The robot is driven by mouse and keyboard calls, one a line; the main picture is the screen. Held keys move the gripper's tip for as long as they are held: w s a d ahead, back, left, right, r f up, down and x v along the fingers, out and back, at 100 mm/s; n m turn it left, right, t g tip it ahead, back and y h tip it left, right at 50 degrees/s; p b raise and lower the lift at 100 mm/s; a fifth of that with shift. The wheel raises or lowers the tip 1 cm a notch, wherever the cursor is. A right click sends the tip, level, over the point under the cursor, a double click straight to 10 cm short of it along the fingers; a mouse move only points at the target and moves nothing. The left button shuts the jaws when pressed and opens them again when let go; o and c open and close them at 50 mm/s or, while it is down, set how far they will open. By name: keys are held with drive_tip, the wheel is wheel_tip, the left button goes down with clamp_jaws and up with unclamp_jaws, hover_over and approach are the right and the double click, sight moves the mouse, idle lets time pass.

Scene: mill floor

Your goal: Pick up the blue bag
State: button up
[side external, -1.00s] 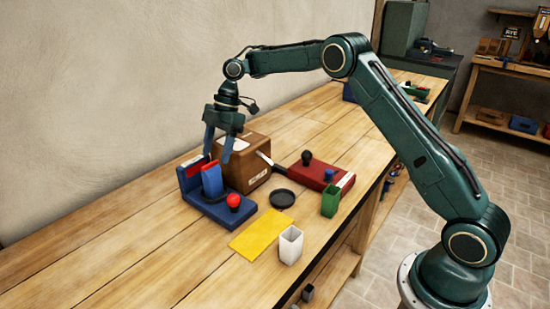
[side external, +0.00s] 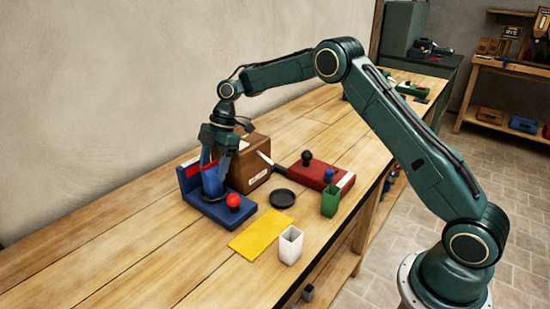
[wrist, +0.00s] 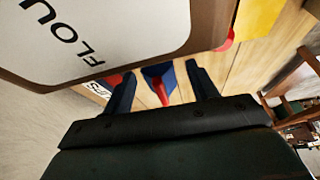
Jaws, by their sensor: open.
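The blue bag (side external: 212,184) stands upright on the blue base with the red knob (side external: 233,200). Its red inside shows in the wrist view, where the blue bag (wrist: 152,72) lies between the two fingers. My gripper (side external: 214,170) points down over the bag, with its fingers on either side of it. In the wrist view my gripper (wrist: 160,75) is open, with a gap between each finger and the bag. The fingers hide part of the bag in the side view.
A brown box (side external: 250,165) with a crank stands close beside my gripper; its flour label (wrist: 110,30) fills much of the wrist view. The table's left is clear.

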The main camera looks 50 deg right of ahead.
drive_tip(key=shift+x, duration=1.1)
drive_tip(key=c, duration=1.2)
drive_tip(key=shift+r, duration=5)
